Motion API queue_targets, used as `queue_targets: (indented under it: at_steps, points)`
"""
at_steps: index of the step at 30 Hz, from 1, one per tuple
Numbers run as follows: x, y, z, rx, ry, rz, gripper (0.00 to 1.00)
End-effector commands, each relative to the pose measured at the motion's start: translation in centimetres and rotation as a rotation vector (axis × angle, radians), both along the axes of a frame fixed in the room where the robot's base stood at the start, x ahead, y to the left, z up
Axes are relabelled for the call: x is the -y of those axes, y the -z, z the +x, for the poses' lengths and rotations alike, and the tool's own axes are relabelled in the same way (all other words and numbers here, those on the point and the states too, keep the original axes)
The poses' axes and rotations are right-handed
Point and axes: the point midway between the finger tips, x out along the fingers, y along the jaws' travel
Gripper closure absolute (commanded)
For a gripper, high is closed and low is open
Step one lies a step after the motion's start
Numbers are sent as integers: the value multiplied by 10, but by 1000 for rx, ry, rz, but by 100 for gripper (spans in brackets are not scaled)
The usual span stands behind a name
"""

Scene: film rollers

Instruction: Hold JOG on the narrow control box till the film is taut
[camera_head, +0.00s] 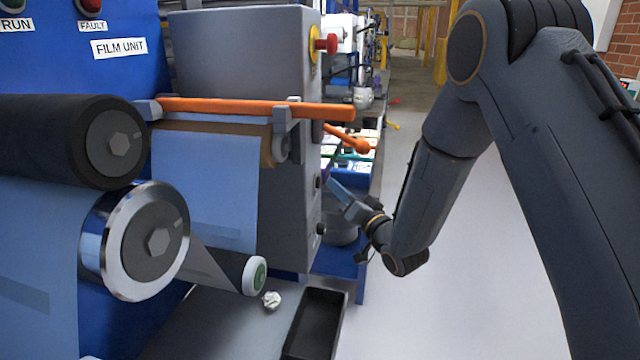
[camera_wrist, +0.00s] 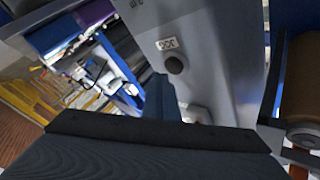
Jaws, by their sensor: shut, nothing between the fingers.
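The grey control box (camera_head: 245,60) stands behind the rollers, with a red knob on yellow (camera_head: 325,44) high up and dark buttons on its right-hand narrow face. In the wrist view a black round button (camera_wrist: 175,64) sits under a small label (camera_wrist: 167,44) too blurred to read. My gripper (camera_head: 337,190) is shut and empty, close to that face; its tip also shows in the wrist view (camera_wrist: 161,88), below and left of the button. I cannot tell whether it touches the box. Pale blue film (camera_head: 205,185) hangs below the orange bar; more film (camera_head: 40,250) hangs at left.
A black roller (camera_head: 120,143) and a chrome-rimmed roller (camera_head: 155,240) are at left, a green-ended roller (camera_head: 255,276) lower down. An orange bar (camera_head: 240,107) juts past the box. A crumpled white scrap (camera_head: 271,300) and black tray (camera_head: 314,322) lie below. The right floor is clear.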

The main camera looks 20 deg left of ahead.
Motion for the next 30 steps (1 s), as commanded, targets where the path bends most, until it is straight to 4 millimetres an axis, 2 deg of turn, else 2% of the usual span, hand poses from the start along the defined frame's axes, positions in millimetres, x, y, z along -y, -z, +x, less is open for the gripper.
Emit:
queue_targets:
  at_steps: [10,30]
  points:
    - [-8,0,0,0,0,0,100]
    - [-12,0,-1,0,0,0,100]
